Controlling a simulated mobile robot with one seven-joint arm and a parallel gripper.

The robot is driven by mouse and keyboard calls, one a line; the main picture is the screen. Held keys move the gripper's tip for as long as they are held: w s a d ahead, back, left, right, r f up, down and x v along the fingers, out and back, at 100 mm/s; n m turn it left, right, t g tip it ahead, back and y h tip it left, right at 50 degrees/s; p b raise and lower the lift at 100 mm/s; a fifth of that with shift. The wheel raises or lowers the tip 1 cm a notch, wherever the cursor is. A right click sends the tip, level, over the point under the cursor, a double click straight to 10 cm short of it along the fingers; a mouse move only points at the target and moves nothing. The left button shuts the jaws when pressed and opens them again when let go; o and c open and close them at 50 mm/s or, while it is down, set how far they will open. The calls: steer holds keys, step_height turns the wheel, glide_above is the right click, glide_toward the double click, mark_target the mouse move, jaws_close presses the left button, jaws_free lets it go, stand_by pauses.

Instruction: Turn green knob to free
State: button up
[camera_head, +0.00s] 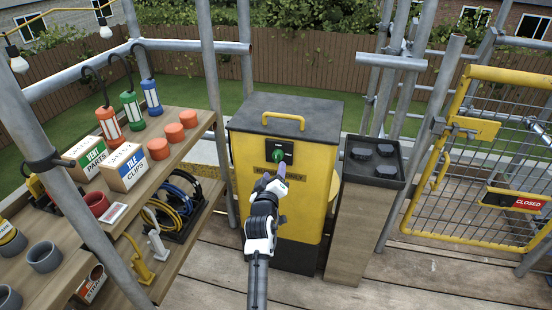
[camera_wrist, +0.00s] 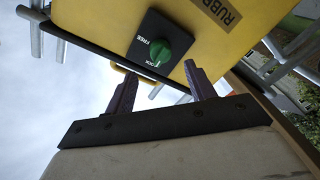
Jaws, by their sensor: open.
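The green knob (camera_head: 279,155) sits on a black plate on the front of a yellow box (camera_head: 247,170) with a dark grey lid. In the wrist view, the green knob (camera_wrist: 168,51) shows close up, on its black plate (camera_wrist: 154,29) lettered FREE and what looks like LOCK, partly covered. Which word the knob points to is hard to tell. My gripper (camera_head: 274,176) is just below and in front of the knob. In the wrist view my gripper (camera_wrist: 158,75) is open and empty, its fingers apart on either side of the knob's lower edge, apparently not touching it.
A wooden shelf (camera_head: 190,128) with lanterns, boxes and orange cups stands left. A post with a black tray (camera_head: 401,167) of dark items stands close right of the yellow box. A yellow gate (camera_head: 470,225) with a CLOSED sign is far right. A yellow lid handle (camera_head: 284,117) is above.

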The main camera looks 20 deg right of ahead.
mark_target(277, 160)
steer(key=p+x, duration=0.1)
steer(key=x, duration=0.6)
steer(key=c, duration=1)
